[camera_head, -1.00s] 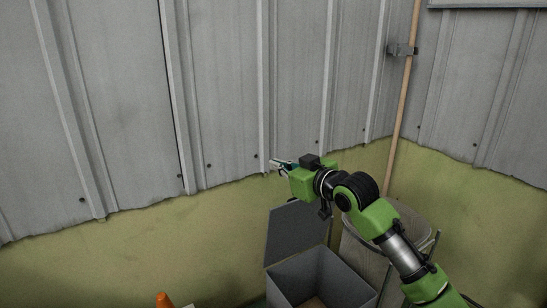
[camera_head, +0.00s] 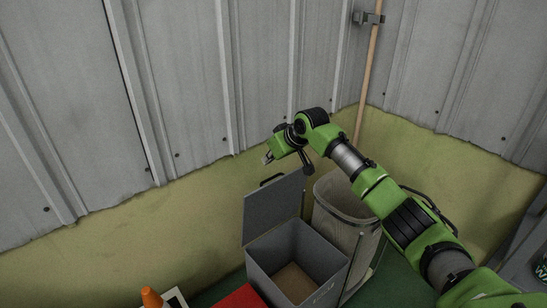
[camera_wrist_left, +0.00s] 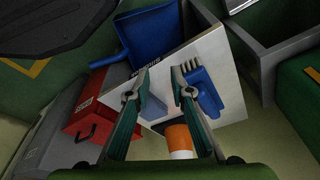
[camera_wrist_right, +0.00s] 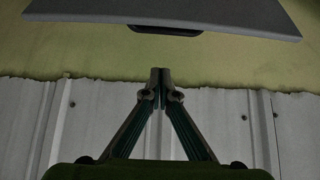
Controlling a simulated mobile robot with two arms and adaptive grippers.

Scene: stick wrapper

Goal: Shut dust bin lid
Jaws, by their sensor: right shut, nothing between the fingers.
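The dust bin (camera_head: 335,262) is a grey box with an open top. Its grey lid (camera_head: 270,212) stands raised at the back left side, with a dark handle (camera_head: 271,179) at its top edge. My right gripper (camera_head: 266,159) is just above the lid's top edge, near the wall, and looks apart from it. In the right wrist view its fingertips (camera_wrist_right: 160,76) are together and empty, with the lid's edge (camera_wrist_right: 190,24) and handle ahead. My left gripper (camera_wrist_left: 158,82) is open above a white board (camera_wrist_left: 228,75) with a blue brush (camera_wrist_left: 205,92).
A tall beige basket (camera_head: 335,205) stands right of the bin, before the corrugated wall (camera_head: 190,90). An orange cone (camera_head: 150,298) and a red box (camera_head: 242,299) are at the lower left. A blue dustpan (camera_wrist_left: 150,35) shows in the left wrist view. A wooden pole (camera_head: 368,80) stands behind.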

